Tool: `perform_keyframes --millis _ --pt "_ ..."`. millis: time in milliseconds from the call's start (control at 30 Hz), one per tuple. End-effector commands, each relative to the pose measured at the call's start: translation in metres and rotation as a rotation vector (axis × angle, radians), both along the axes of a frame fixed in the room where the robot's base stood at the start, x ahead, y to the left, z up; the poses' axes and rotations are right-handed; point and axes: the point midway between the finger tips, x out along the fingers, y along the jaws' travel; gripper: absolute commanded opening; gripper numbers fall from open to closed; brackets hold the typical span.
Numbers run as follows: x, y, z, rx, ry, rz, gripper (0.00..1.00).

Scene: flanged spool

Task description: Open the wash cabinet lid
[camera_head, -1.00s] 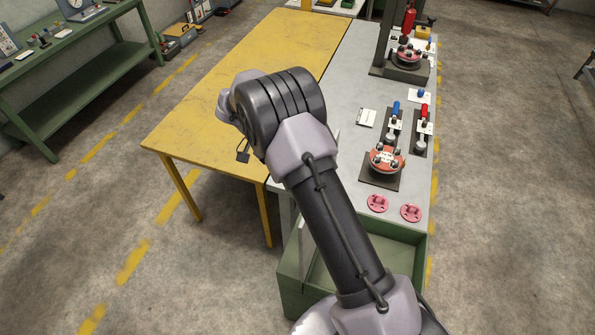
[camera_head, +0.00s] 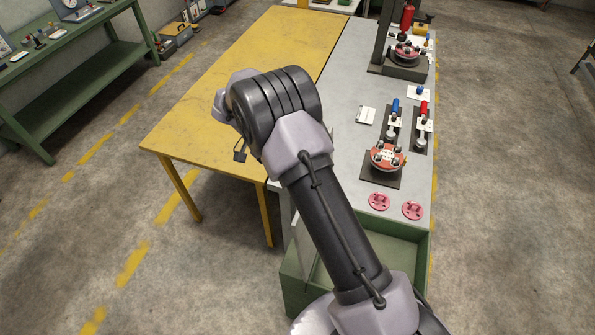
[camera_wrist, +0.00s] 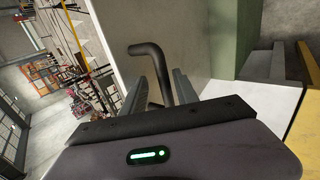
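The green wash cabinet (camera_head: 408,250) stands at the near end of the grey bench in the head view, partly hidden behind my arm. A pale panel, which looks like its lid (camera_head: 301,252), stands steeply at the cabinet's left side; its exact angle is hard to tell. In the wrist view, a dark bent bar handle (camera_wrist: 152,52) sticks out in front of a pale panel (camera_wrist: 190,35). My gripper (camera_wrist: 160,84) has its two fingers apart, one on each side of the handle, with gaps visible. My gripper is hidden in the head view.
A yellow table (camera_head: 235,85) stands left of the grey bench (camera_head: 350,95). The bench holds red flanged parts (camera_head: 379,201), a fixture (camera_head: 387,157) and blue and red handled clamps. A green workbench (camera_head: 85,75) stands far left. Floor on both sides is free.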

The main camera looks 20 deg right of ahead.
Motion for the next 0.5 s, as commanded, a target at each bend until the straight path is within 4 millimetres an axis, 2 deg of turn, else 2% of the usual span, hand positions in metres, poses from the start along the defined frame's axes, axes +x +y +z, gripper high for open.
perform_keyframes --millis 167,267,367,500 --pt "0.002 0.002 0.002 0.000 -0.002 0.001 0.36" --pt "0.007 0.008 0.011 0.000 -0.004 0.001 0.36" --pt "0.016 0.021 0.028 0.000 -0.006 0.000 0.36" --pt "0.033 0.044 0.061 -0.001 -0.006 0.001 0.36"
